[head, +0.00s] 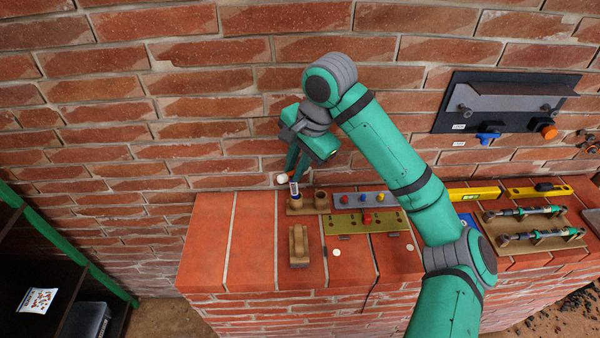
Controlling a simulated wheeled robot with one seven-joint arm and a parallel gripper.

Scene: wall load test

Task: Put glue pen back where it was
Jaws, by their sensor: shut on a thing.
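My gripper (288,175) points down near the wall, above the back left of the brick ledge. It is shut on a slim white pen with a dark blue band (295,190), which I take to be the glue pen. The pen stands roughly upright over the left part of a small wooden holder block (308,208). Its lower end meets the left side of the block in the picture; I cannot tell whether it sits in a hole. A dark round hole shows in the block's right part. A small white and orange thing (283,179) shows beside the fingertips.
A wooden block (299,246) lies in front. To the right are a grey strip with coloured knobs (360,199), an olive perforated plate (350,223), yellow levels (473,194) and a tool rack (535,240). A dark shelf panel (500,103) hangs on the wall.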

